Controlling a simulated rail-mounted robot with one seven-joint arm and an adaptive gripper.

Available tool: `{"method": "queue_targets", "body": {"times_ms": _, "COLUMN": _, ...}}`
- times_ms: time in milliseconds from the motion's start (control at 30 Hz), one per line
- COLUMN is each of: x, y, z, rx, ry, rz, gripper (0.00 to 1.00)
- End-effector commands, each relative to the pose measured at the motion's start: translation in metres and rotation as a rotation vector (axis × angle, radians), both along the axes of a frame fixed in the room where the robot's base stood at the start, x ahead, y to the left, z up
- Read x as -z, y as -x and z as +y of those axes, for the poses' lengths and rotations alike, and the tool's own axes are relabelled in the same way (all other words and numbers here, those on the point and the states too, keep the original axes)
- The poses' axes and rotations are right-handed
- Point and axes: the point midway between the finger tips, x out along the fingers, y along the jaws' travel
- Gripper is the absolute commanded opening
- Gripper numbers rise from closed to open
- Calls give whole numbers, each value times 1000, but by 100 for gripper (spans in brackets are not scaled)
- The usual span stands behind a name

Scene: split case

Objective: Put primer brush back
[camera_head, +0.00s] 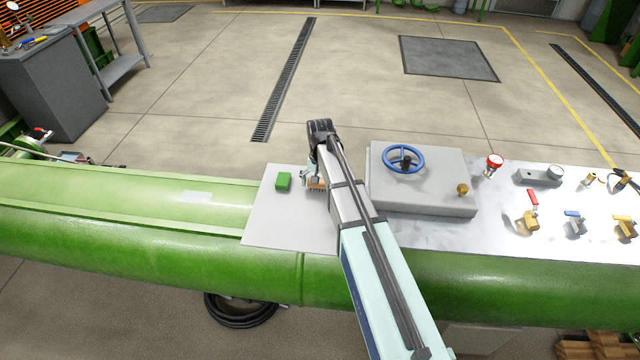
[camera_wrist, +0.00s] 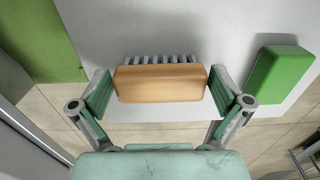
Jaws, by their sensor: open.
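The primer brush (camera_wrist: 160,84), a tan wooden block with a row of grey bristles on its far side, lies between my gripper's fingers in the wrist view. My gripper (camera_wrist: 160,97) is open, with one green-padded finger at each end of the block and narrow gaps showing. In the head view the brush (camera_head: 317,185) is partly hidden under my gripper (camera_head: 312,176), near the right part of a pale board. Whether the fingers reach down to the brush's full height is hard to tell.
A green block (camera_head: 283,181) lies left of the brush on the pale board (camera_head: 268,222); it also shows in the wrist view (camera_wrist: 277,75). A grey box (camera_head: 425,195) with a blue handwheel (camera_head: 404,158) stands close on the right. Valves and gauges fill the panel beyond.

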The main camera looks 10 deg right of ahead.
Motion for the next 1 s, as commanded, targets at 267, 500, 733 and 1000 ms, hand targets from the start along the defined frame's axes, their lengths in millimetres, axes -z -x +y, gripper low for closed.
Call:
{"method": "queue_targets", "body": {"times_ms": 267, "x": -11, "y": 0, "z": 0, "rx": 0, "ry": 0, "rz": -1, "gripper": 100}}
{"method": "queue_targets", "body": {"times_ms": 500, "x": -46, "y": -1, "z": 0, "rx": 0, "ry": 0, "rz": -3, "gripper": 100}}
{"method": "queue_targets", "body": {"times_ms": 733, "x": -87, "y": -1, "z": 0, "rx": 0, "ry": 0, "rz": -3, "gripper": 100}}
{"method": "queue_targets", "body": {"times_ms": 1000, "x": -117, "y": -1, "z": 0, "rx": 0, "ry": 0, "rz": -1, "gripper": 100}}
